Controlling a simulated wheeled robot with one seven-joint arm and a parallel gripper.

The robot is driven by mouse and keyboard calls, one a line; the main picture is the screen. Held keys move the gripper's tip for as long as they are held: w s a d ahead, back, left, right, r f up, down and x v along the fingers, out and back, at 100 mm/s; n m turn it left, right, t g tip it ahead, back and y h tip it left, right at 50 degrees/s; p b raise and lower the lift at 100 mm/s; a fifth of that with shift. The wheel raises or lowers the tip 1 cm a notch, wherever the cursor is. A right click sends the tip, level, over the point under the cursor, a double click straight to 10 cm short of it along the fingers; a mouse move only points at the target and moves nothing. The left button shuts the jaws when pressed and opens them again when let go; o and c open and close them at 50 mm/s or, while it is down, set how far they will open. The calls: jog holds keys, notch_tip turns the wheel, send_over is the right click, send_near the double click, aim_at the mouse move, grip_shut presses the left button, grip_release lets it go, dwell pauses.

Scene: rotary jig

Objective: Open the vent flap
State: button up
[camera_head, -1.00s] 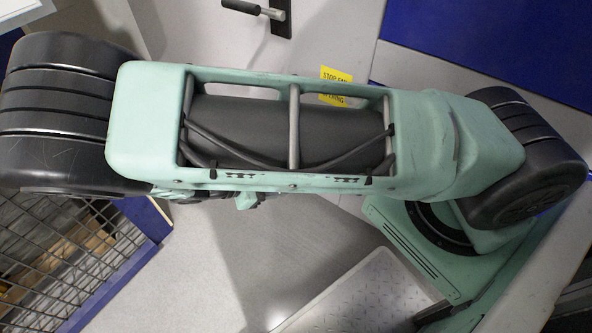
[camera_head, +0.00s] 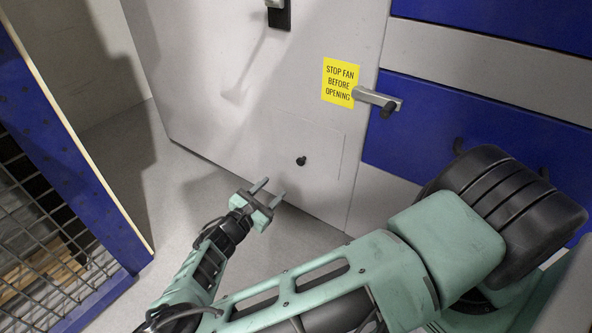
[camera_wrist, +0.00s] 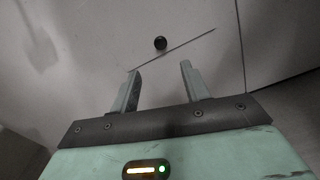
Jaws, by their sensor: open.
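The vent flap (camera_head: 318,140) looks like a faintly outlined panel low on the light grey door, lying flush with it. A small black knob (camera_head: 301,161) sticks out near its lower edge. My gripper (camera_head: 271,190) is open and empty, in front of the door, below and left of the knob in the head view. In the wrist view the knob (camera_wrist: 160,43) lies just beyond my open fingertips (camera_wrist: 160,71), roughly centred between them and not touching. A dark line of the flap's edge runs between knob and fingers.
A yellow "stop fan before opening" sign (camera_head: 340,82) and a grey lever handle (camera_head: 377,99) are above the flap. Blue panels (camera_head: 480,120) stand at right, a wire-mesh frame with blue edging (camera_head: 70,165) at left. Grey floor (camera_head: 175,195) is clear between.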

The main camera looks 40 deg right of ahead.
aim_at(299, 163)
jog(key=b+x, duration=0.3)
jog(key=x, duration=0.8)
jog(key=shift+d+f, duration=0.15)
jog(key=shift+f, duration=0.05)
jog(key=shift+w+d+r+b, duration=0.1)
jog(key=shift+w+d+b, duration=0.2)
jog(key=shift+d, duration=0.25)
jog(key=shift+s, duration=0.1)
grip_shut()
